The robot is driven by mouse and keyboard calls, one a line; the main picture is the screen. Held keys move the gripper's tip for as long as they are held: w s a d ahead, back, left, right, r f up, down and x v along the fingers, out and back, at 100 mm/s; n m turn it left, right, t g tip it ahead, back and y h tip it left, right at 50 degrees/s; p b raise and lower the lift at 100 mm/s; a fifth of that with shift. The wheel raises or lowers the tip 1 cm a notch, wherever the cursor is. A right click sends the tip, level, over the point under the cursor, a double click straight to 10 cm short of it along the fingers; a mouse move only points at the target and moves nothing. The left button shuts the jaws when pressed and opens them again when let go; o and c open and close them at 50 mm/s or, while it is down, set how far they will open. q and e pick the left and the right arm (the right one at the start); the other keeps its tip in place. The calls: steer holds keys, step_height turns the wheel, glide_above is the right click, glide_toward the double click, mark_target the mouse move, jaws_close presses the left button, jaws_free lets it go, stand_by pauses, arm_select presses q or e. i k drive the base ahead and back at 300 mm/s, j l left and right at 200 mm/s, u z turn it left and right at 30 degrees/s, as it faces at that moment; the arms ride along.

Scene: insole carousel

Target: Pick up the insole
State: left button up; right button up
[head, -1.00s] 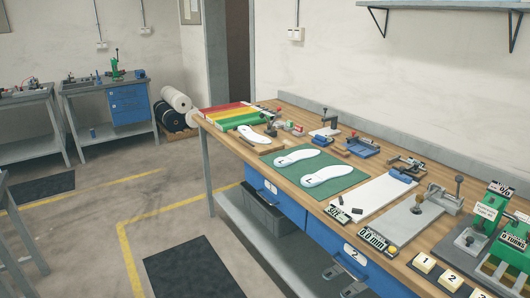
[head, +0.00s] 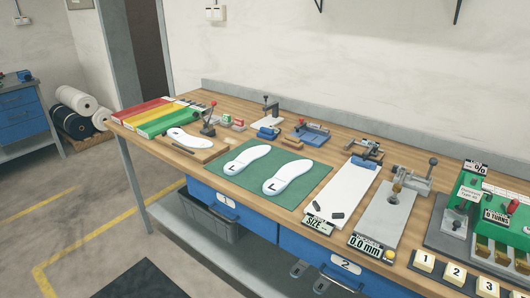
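Two white insoles marked L lie flat on a green mat (head: 309,191) on the workbench in the head view. The left insole (head: 247,160) and the right insole (head: 288,178) lie side by side, apart from each other. A third white insole (head: 188,139) lies on a wooden board farther left, near the coloured strips. Neither of my grippers shows in the head view.
The wooden workbench (head: 222,187) holds red, yellow and green strips (head: 166,121) at its left end. A white board (head: 352,190), a grey plate fixture (head: 383,219), numbered blocks (head: 454,274) and a green machine (head: 497,213) stand to the right. Small tools line the back.

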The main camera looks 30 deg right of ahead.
mark_target(234, 167)
steer(key=i+j+z, duration=0.15)
steer(key=z, duration=0.25)
steer(key=i+j+z, duration=0.55)
steer(key=z, duration=0.2)
steer(key=i+j+z, duration=0.15)
steer(key=j+z, duration=0.2)
steer(key=i+j+z, duration=0.2)
steer(key=j+z, duration=0.25)
steer(key=j, duration=0.15)
steer(key=i+j+z, duration=0.2)
steer(key=k+j, duration=0.1)
